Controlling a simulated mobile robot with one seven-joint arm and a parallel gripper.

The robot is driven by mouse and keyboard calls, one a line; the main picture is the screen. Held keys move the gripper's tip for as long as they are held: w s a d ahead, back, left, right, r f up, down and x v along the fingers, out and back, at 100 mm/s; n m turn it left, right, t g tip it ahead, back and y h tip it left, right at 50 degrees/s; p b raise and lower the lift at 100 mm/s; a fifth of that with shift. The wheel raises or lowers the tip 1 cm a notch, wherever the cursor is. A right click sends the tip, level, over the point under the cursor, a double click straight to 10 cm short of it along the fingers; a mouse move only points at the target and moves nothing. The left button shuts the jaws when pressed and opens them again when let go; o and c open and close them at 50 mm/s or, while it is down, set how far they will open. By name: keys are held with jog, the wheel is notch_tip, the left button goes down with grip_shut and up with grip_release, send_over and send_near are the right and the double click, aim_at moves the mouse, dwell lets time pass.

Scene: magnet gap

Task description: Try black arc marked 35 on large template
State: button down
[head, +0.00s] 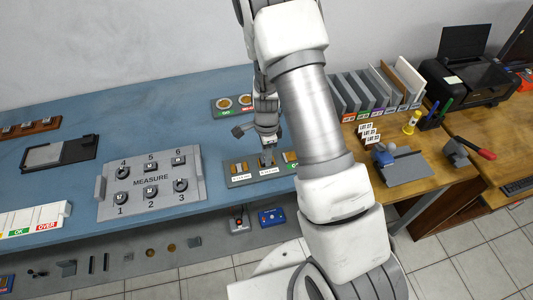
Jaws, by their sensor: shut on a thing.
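My gripper (267,157) points down over the grey tray (233,182), near its middle. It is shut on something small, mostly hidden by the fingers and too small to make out. The tray holds tan pieces with white labels, and a green label shows at its right end beside my arm. I cannot read which piece is the large template. No number 35 is legible. The grey MEASURE board (152,197) left of the gripper has places 1 to 6, holding small dark parts with white marks.
A second grey tray (219,107) with round tan pieces lies behind the gripper. My arm hides the table to its right. A black and grey device (60,152) and a white OK/OVER strip (38,219) are at left. Blue table is clear behind the MEASURE board.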

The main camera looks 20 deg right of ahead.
jog(key=shift+f+b, duration=0.3)
jog(key=shift+f, duration=0.05)
dwell(0.5)
jog(key=shift+c, duration=2.2)
grip_release()
jog(key=c, duration=0.5)
jog(key=shift+r+p, duration=1.7)
jog(key=shift+r, duration=0.6)
